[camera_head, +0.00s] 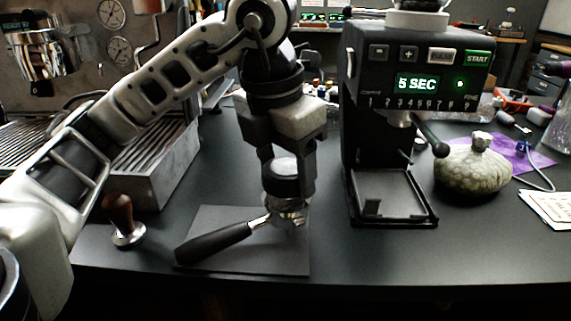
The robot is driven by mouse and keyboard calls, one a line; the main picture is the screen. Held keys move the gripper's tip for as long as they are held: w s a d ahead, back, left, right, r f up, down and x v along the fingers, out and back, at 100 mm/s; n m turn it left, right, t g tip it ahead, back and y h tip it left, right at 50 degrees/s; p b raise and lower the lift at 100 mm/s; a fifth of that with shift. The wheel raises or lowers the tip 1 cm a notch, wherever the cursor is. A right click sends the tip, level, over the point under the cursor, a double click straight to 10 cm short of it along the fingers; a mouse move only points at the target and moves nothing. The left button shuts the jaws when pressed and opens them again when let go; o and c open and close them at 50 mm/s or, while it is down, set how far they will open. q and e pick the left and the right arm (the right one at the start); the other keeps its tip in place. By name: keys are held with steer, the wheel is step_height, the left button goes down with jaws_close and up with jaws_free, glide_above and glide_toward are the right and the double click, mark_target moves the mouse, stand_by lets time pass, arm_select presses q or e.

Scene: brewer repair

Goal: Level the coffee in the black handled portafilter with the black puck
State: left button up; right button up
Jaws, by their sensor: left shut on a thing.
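The black-handled portafilter (222,240) lies on a dark square mat near the table's front edge, its handle pointing to the lower left. Its metal basket is at the right end, near the mat's right side. My left gripper (289,180) points straight down over the basket and is shut on the black puck (283,178). The puck sits on or just above the basket's rim; I cannot tell whether they touch. The coffee inside the basket is hidden by the puck. My right gripper is not in view.
A tamper with a wooden handle (119,218) stands left of the mat (285,262). A grinder (410,80) showing "5 SEC" stands to the right. A metal-topped machine (165,160) is behind the tamper. The front right table is clear.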

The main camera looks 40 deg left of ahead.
arm_select(q)
steer(key=shift+f+b, duration=0.35)
stand_by(0.3)
steer(key=shift+f+b, duration=0.3)
steer(key=shift+f, duration=0.05)
steer(key=shift+f+b, duration=0.3)
steer(key=shift+f, duration=0.05)
stand_by(0.5)
steer(key=shift+r+n, duration=0.1)
steer(key=shift+n, duration=0.3)
steer(key=n+p, duration=0.1)
steer(key=n, duration=0.2)
steer(key=shift+y+p, duration=0.3)
steer(key=shift+p, duration=0.05)
steer(key=shift+n+y+p, duration=0.3)
steer(key=shift+n+p, duration=0.3)
steer(key=shift+n, duration=1)
